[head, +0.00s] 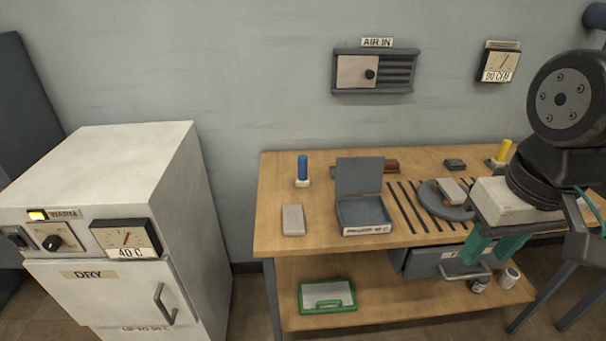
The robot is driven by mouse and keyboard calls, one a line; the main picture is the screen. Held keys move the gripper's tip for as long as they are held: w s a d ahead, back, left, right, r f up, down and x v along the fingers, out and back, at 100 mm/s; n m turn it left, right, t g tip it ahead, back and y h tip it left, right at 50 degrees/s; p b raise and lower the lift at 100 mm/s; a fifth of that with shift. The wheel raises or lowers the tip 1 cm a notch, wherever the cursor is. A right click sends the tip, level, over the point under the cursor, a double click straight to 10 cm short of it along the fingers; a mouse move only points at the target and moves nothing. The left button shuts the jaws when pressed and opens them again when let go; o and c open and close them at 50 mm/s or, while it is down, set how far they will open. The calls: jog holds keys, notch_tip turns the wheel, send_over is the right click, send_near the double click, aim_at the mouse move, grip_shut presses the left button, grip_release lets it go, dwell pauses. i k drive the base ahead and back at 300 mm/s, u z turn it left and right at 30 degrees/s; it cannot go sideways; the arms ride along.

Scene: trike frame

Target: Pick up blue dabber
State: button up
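The blue dabber (303,167) stands upright on the wooden bench top at the back left, with a blue handle above a pale base. My gripper (493,253) is at the right, in front of the bench's right part, far to the right of the dabber. Its two teal fingers point down with a gap between them, and no held thing shows. A yellow dabber (504,151) stands at the back right of the bench, its lower part partly hidden by my arm.
The bench (266,222) also holds an open grey box (360,178) right of the blue dabber and a pale block (293,220) in front of it. Dark strips and a round grey plate (428,200) lie farther right. A white oven cabinet (190,190) stands left of the bench.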

aim_at(302, 179)
jog(key=z, duration=3.3)
jog(key=k, duration=1.7)
jog(key=u, duration=2.1)
jog(key=i, duration=0.5)
jog(key=u, duration=0.05)
